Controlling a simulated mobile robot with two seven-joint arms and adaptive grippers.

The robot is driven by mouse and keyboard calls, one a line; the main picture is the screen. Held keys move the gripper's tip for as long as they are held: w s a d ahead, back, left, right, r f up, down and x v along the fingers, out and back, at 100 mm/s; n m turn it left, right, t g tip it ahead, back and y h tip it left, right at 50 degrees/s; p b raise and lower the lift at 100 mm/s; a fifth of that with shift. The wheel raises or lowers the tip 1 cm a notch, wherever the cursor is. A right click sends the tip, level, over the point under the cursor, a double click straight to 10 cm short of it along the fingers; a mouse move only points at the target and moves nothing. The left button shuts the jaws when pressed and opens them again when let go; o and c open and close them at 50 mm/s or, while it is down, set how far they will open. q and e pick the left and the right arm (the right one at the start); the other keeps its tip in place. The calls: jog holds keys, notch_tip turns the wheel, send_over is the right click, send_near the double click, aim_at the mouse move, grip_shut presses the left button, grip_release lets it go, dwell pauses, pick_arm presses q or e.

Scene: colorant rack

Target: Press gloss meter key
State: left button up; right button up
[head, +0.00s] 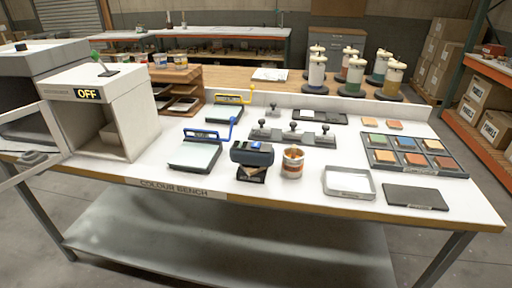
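A dark blue-grey handheld device (252,155), which looks like the gloss meter, is at the front middle of the white bench. It rests on a small black base (250,179) with a beige piece showing under it. A small blue patch shows on its top; I cannot tell whether this is the key. Neither of my grippers is in view, and nothing touches the device.
An open tin (292,163) stands just right of the device. A board with a blue-handled bar (194,155) lies left of it. A weight rack (291,136) is behind. A metal tray (348,182), dark pad (415,197) and swatch tray (375,156) are right. A booth (95,115) reads OFF.

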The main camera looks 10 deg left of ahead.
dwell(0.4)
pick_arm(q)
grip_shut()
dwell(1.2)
